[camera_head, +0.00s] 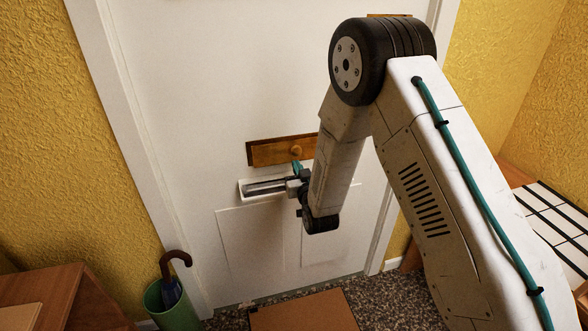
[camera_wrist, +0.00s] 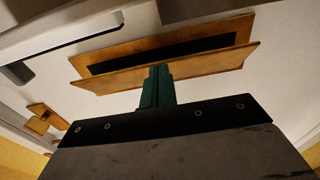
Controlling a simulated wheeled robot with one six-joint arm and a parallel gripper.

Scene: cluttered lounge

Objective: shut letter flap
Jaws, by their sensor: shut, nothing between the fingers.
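The letter flap is a wooden-brown strip in a matching frame on the white door (camera_head: 180,60). In the head view the letter slot's wooden front (camera_head: 268,153) sits just above my gripper (camera_head: 297,166). In the wrist view the frame (camera_wrist: 90,64) surrounds a dark opening, and the flap (camera_wrist: 215,66) stands tilted off the frame, so it is open. My gripper (camera_wrist: 157,72) is shut and empty, its teal fingers together. The fingertips overlap the middle of the flap's outer face; I cannot tell whether they touch it.
A green umbrella stand (camera_head: 172,306) with an umbrella is at the door's lower left. A brown mat (camera_head: 303,312) lies before the door. A wooden cabinet (camera_head: 65,295) stands at left. A striped-top bench (camera_head: 555,225) is at right, behind my arm.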

